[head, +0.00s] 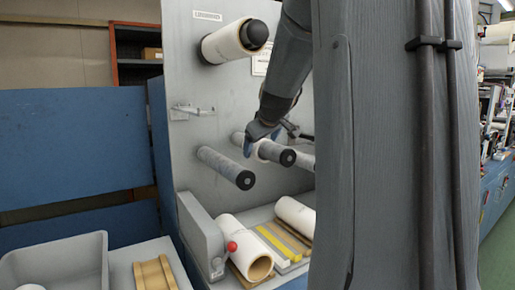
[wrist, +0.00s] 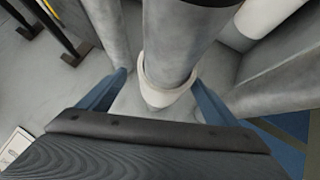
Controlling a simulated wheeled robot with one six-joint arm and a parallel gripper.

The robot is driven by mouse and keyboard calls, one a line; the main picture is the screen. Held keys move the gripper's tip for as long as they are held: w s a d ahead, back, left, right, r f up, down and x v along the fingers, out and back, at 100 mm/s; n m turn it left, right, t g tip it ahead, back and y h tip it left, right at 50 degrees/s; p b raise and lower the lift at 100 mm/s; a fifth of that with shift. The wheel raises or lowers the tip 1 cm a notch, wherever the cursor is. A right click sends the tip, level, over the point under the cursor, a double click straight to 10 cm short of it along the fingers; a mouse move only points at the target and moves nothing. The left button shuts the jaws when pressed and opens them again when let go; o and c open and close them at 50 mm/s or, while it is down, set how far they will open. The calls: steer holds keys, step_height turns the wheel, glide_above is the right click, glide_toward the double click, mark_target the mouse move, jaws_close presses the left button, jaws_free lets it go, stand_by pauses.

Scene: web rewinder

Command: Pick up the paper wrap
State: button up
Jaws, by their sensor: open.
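The paper wrap (wrist: 165,97) appears in the wrist view as a white band around a grey roller (wrist: 178,40). In the head view the wrap (head: 264,150) is a pale band on the middle roller (head: 277,154), partly hidden by my gripper. My gripper (head: 262,140) reaches this roller from above. In the wrist view my gripper (wrist: 160,82) is open, with one blue finger on each side of the wrap. I cannot tell whether either finger touches it.
Another grey roller (head: 226,168) sticks out at the left, and a white roll (head: 234,42) is above. White rolls (head: 245,248) lie on the shelf below, beside a red knob (head: 232,246). A grey bin (head: 55,265) stands at the lower left. My own arm column blocks the right middle.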

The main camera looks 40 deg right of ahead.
steer(key=x, duration=0.2)
steer(key=p+x, duration=0.1)
steer(key=x, duration=0.1)
steer(key=shift+w+a+f, duration=0.1)
steer(key=shift+a, duration=0.15)
steer(key=c, duration=1.2)
steer(key=shift+o, duration=0.2)
steer(key=shift+a, duration=0.1)
